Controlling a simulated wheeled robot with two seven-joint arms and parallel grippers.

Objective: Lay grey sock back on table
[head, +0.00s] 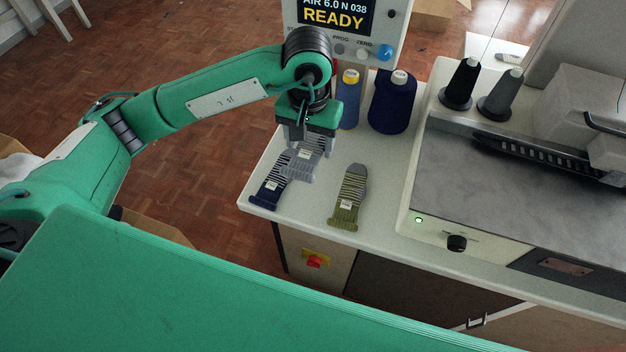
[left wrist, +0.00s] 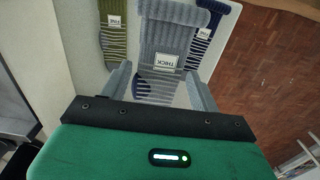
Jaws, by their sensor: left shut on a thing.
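The grey sock (head: 302,165) is in my left gripper (head: 308,147) at the left part of the table (head: 262,190). In the left wrist view the grey sock (left wrist: 175,35) lies between the two fingers, its white label reading THICK. It partly covers the striped navy sock (head: 267,193), which lies on the table; the navy sock also shows in the left wrist view (left wrist: 203,45). I cannot tell whether the grey sock touches it. My right gripper is not in view.
A striped olive sock (head: 346,205) lies to the right with bare table around it. Blue (head: 349,108) and navy (head: 392,105) thread cones stand behind, under the READY display (head: 336,18). The grey machine (head: 500,190) fills the right side. The table's left edge drops to a wooden floor.

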